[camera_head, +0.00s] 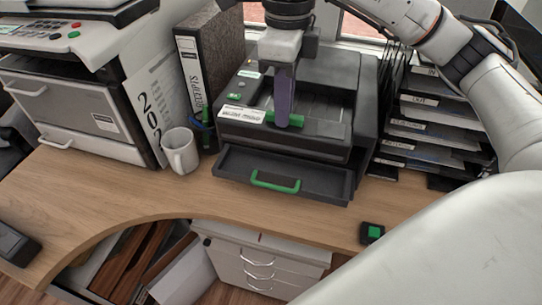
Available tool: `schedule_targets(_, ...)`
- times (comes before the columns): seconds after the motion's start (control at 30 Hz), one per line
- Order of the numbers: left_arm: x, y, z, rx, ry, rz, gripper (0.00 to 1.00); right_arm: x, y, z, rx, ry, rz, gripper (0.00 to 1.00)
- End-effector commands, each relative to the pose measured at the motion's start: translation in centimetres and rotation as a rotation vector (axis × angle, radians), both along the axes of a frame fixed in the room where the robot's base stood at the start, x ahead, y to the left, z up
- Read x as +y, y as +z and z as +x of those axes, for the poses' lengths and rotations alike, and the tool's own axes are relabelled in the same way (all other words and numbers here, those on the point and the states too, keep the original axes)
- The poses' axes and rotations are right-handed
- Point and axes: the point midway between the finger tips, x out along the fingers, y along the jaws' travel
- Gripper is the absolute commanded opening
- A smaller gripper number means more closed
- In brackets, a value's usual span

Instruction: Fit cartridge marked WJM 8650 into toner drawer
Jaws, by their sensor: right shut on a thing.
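My right gripper (284,118) points straight down over the black printer (345,100). Its fingers are shut at a green grip (268,118) at the printer's top front. The grip appears to belong to a dark cartridge, but the cartridge's body cannot be told apart from the printer. A white label (242,115) lies just left of the fingers; its print is too small to read surely. The black toner drawer (325,183) with a green handle (275,182) is pulled out below, at the printer's front. My left gripper is not in view.
A larger printer (75,105) is at left, labelled paper trays (425,120) at right. A green-topped block (372,233) lies near the counter's front edge.

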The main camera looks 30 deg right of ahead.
Motion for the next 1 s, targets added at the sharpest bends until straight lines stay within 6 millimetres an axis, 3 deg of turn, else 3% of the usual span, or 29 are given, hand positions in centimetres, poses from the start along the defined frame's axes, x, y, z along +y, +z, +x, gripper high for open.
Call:
schedule_targets(0.23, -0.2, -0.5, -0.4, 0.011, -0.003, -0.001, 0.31, -0.1, -4.4, -0.1, 0.003, -0.017, -0.001, 0.0)
schedule_targets(0.7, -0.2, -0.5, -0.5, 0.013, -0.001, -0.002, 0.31, -0.1, -9.4, -0.1, 0.003, -0.014, -0.001, 0.0)
schedule_targets(1.0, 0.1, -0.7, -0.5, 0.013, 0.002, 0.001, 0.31, 0.0, -9.7, 0.0, -0.001, -0.013, 0.001, 0.0)
